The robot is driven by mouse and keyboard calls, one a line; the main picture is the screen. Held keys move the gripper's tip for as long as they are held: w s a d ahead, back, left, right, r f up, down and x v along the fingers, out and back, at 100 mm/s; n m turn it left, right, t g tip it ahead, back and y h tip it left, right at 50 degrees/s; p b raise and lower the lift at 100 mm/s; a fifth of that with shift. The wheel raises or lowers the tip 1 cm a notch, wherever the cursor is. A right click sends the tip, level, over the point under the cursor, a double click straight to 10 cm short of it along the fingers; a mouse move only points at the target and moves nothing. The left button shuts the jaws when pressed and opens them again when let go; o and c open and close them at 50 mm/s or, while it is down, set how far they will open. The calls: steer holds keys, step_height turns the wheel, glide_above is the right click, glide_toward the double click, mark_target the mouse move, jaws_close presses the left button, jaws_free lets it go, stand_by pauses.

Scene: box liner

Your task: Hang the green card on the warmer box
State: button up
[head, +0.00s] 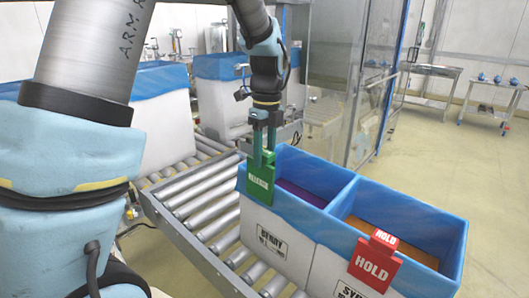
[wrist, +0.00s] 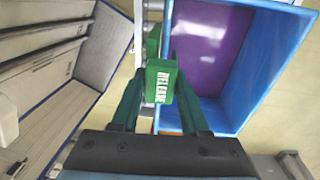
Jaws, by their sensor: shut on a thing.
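My gripper (head: 264,143) is shut on the green card (head: 260,189) and points down at the left box's near left corner. The card has white lettering and its front plate overlaps the blue rim; I cannot tell if it rests on it. The wrist view shows the card (wrist: 161,84) between the fingers, beside the blue liner wall. The left box (head: 320,170) has a purple floor (head: 300,193). The right box (head: 440,218) has an orange-brown floor (head: 395,238). A red HOLD card (head: 375,262) hangs on the right box's near rim.
The two boxes stand side by side with a shared blue divider, beside a roller conveyor (head: 190,195). More blue-lined white boxes (head: 165,115) stand behind. A glass enclosure (head: 335,80) rises behind the boxes. The floor at right is open.

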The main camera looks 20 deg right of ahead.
mark_target(265, 172)
steer(key=shift+f+b, duration=1.6)
steer(key=shift+f, duration=1.4)
steer(key=o, duration=1.1)
steer(key=shift+r, duration=0.1)
steer(key=r, duration=0.3)
steer(key=r+b, duration=0.1)
steer(key=r, duration=0.6)
steer(key=shift+w+d+r+b, duration=0.15)
steer(key=shift+d+r+b, duration=0.1)
steer(key=shift+r+b, duration=0.1)
